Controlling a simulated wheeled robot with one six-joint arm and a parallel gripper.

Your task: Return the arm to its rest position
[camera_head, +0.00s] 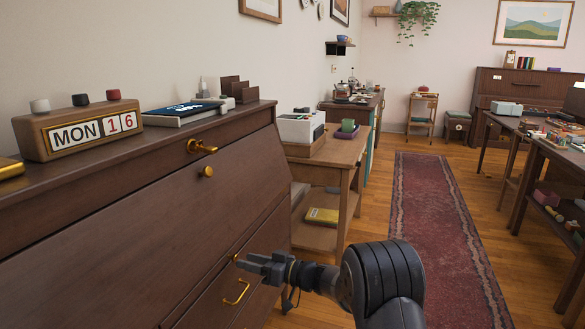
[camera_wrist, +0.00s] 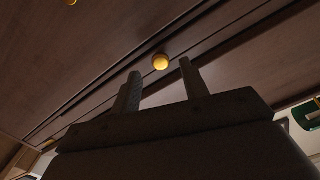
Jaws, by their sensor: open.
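My gripper (camera_head: 250,262) is in front of the dark wooden cabinet (camera_head: 120,215), near its lower drawers. In the wrist view my gripper (camera_wrist: 160,84) has its two fingers apart, with nothing between them. A round brass knob (camera_wrist: 160,62) on the cabinet front shows beyond the fingertips, apparently not gripped. My arm reaches in from the lower right, bent low beside the cabinet. In the head view a brass drawer pull (camera_head: 237,292) shows just below my gripper.
A calendar block (camera_head: 80,131) and a tablet-like item (camera_head: 185,110) lie on the cabinet top. A wooden side table (camera_head: 340,152) stands just beyond the cabinet. A red runner rug (camera_head: 440,220) leaves free floor along the middle. Tables (camera_head: 560,150) line the right side.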

